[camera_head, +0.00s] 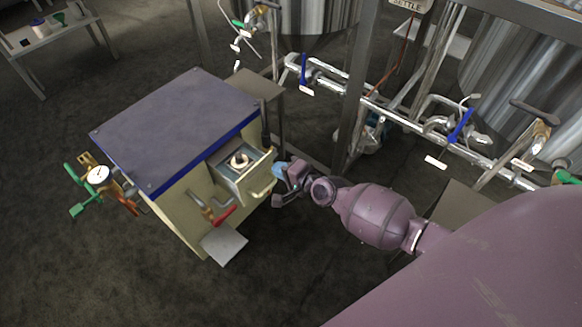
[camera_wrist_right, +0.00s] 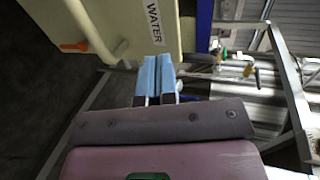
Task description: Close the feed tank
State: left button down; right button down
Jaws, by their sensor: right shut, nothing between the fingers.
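The feed tank looks like a cream cabinet (camera_head: 180,218) with a grey, blue-edged top. A drawer-like compartment (camera_head: 258,173) is pulled out of its side, with a dark-topped round fitting (camera_head: 240,160) inside. A cream bar handle (camera_head: 263,189) is on the compartment's front. In the right wrist view a "WATER" label (camera_wrist_right: 153,18) shows on a cream panel (camera_wrist_right: 112,22) just beyond my fingers. My right gripper (camera_head: 280,172) is shut and empty, close to the compartment's front; whether it touches cannot be told. Its blue fingers also show in the wrist view (camera_wrist_right: 157,66). My left gripper is not in view.
A red-handled valve (camera_head: 222,216) sticks out below the compartment, above a grey plate (camera_head: 223,243). A gauge (camera_head: 97,175) with green-handled valves is at the cabinet's left. Pipes with blue levers (camera_head: 461,126) and steel tanks (camera_head: 530,75) stand behind. Open floor lies in front.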

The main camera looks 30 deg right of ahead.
aim_at(265, 160)
jog(key=shift+w+a+r, duration=0.1)
jog(key=shift+w+a, duration=0.1)
jog(key=shift+w, duration=0.5)
jog(key=shift+w+a, duration=0.25)
jog(key=shift+w, duration=0.55)
jog(key=shift+w+a, duration=0.1)
